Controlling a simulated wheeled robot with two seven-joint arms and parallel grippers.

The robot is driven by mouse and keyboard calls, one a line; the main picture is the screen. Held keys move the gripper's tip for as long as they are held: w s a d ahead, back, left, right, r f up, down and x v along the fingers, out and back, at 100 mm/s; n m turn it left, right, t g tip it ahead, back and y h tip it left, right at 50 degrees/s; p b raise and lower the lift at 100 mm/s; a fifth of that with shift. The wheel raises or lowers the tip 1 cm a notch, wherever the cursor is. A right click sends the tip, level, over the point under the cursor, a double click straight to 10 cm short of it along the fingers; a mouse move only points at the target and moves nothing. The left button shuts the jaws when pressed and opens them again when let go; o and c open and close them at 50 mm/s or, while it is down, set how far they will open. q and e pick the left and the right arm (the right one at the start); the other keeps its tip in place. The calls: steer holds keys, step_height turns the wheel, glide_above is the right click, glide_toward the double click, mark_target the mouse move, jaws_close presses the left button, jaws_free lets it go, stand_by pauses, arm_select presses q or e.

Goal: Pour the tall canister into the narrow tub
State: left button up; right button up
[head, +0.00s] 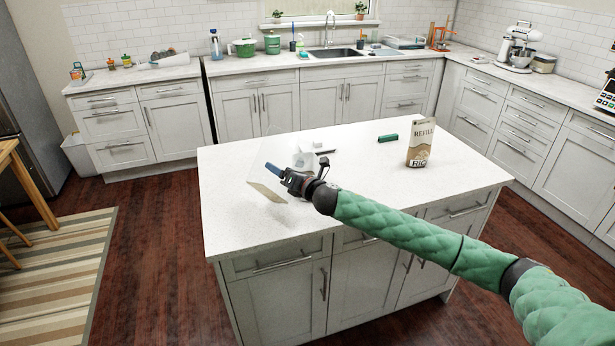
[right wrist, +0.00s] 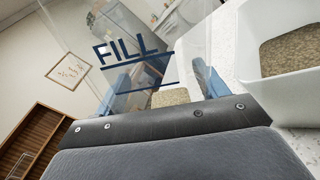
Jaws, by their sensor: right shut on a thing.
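My right gripper (head: 290,174) is over the island's left part, shut on a clear canister. In the right wrist view the gripper (right wrist: 165,88) has its blue fingers either side of the canister (right wrist: 135,50), which carries dark lettering "FILL" and a line. It looks tilted there; its outline is hard to make out in the head view. A white tub (right wrist: 265,82) with tan grain stands at the right of the wrist view. Another white wall (right wrist: 192,50) and more grain show behind the canister; I cannot tell which tub is the narrow one. My left gripper is out of view.
A tan slanted patch (head: 267,192) shows beside my gripper; whether it is grain or a sheet is unclear. A rice refill bag (head: 421,143) and a green item (head: 388,138) stand on the white island (head: 350,195).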

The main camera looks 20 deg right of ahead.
mark_target(283, 161)
steer(key=n, duration=0.1)
steer(key=n+p, duration=0.1)
steer(key=n, duration=0.1)
steer(key=shift+d+r, duration=0.1)
steer(key=shift+r, duration=0.15)
steer(key=shift+w+f, duration=0.1)
steer(key=shift+f, duration=0.05)
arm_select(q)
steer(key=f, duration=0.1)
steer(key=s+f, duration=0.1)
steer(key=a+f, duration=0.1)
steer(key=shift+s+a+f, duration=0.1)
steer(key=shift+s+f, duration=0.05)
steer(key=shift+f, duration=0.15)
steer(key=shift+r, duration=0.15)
